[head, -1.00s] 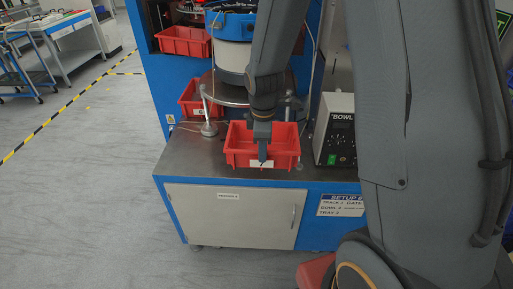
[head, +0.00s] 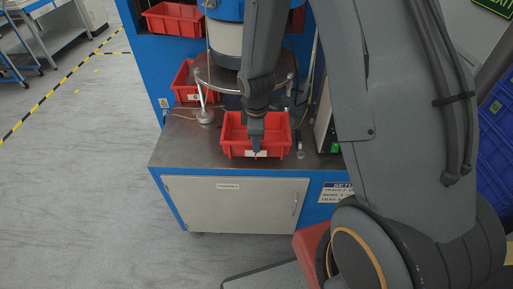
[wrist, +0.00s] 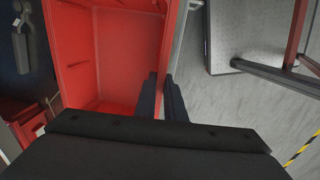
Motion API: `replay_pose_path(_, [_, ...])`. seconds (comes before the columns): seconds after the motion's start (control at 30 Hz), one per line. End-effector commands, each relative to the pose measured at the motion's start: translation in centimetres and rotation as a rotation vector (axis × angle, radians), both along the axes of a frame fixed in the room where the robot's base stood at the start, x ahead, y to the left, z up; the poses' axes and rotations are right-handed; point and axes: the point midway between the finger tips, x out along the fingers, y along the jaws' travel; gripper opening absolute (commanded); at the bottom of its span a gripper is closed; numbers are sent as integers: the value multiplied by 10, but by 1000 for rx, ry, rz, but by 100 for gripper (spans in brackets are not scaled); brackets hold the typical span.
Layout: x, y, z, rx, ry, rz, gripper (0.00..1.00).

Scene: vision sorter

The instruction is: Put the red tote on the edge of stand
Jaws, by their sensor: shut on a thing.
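The red tote (head: 282,147) is at the metal top of the blue stand (head: 195,150), close to its front edge. It looks level; I cannot tell whether it rests on the top or is just above it. My gripper (head: 256,148) reaches down at the tote's front wall, which carries a white label. In the wrist view the two dark fingers (wrist: 162,96) straddle the wall of the tote (wrist: 128,50), shut on it. The tote's inside looks empty where it shows.
Another red tote (head: 187,88) is at the back left, and one sits on an upper shelf (head: 173,20). A control box (head: 324,125) is close on the right.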

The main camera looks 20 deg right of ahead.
Motion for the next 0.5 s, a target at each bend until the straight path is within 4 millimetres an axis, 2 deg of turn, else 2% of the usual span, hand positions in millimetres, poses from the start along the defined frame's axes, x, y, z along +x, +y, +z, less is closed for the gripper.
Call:
replay_pose_path(0.1, [-1,-1,-17,-1,3,0,0])
replay_pose_path(0.2, [-1,-1,-26,0,2,-2,0])
replay_pose_path(0.5, [0,-1,-28,0,0,-3,0])
